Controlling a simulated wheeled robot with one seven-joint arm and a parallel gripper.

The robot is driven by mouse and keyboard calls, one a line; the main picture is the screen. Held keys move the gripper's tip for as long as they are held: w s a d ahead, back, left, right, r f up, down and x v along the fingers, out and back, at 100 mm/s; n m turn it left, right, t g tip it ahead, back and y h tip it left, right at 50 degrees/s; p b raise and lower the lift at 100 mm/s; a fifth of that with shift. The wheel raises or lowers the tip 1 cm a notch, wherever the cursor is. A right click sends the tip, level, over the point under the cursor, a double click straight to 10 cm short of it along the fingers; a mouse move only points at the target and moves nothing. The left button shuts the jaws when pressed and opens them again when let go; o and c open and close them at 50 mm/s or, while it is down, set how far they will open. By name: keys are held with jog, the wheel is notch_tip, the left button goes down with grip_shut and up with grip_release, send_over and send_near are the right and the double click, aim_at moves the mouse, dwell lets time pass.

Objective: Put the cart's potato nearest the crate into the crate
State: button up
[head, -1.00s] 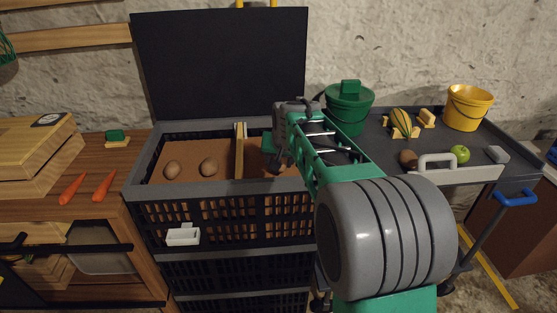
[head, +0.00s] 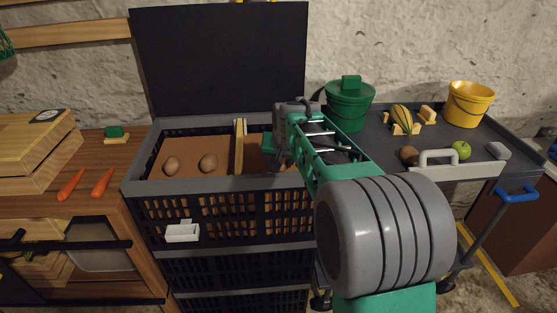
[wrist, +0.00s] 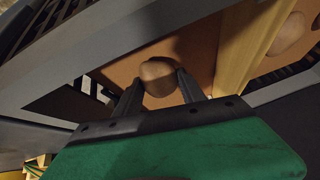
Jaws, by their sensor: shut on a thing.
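A brown potato (wrist: 158,78) sits between the two dark fingers of my gripper (wrist: 160,84) in the wrist view, with a finger on each side. In the head view my gripper (head: 268,144) is over the right compartment of the black and grey crate (head: 225,186), right of its wooden divider (head: 240,148). My own wrist hides the held potato there. Two potatoes (head: 171,165) (head: 208,163) lie in the left compartment on a brown floor.
The crate's black lid (head: 220,62) stands open behind it. The cart also carries a green bucket (head: 348,108), a yellow bucket (head: 468,104), a striped squash (head: 402,118) and a green apple (head: 461,150). Carrots (head: 103,183) lie on the wooden counter at left.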

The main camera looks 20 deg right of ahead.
jog(key=shift+f, duration=0.45)
dwell(0.3)
jog(key=o, duration=0.9)
jog(key=s+a+r+n+g+p, duration=0.1)
jog(key=s+a+r+p, duration=0.3)
jog(key=s+r+p, duration=0.35)
jog(key=s+a+r+n+p, duration=0.2)
jog(key=s+a+r+p, duration=0.2)
jog(key=s+r+p, duration=0.3)
jog(key=s+a+n+g+p, duration=0.1)
jog(key=s+a+p, duration=0.1)
jog(key=s, duration=0.4)
jog(key=s+a+r+n+g+y+p, duration=0.1)
jog(key=s+a+p, duration=0.1)
jog(key=s+p, duration=0.2)
jog(key=shift+s+r, duration=0.3)
jog(key=shift+s, duration=0.7)
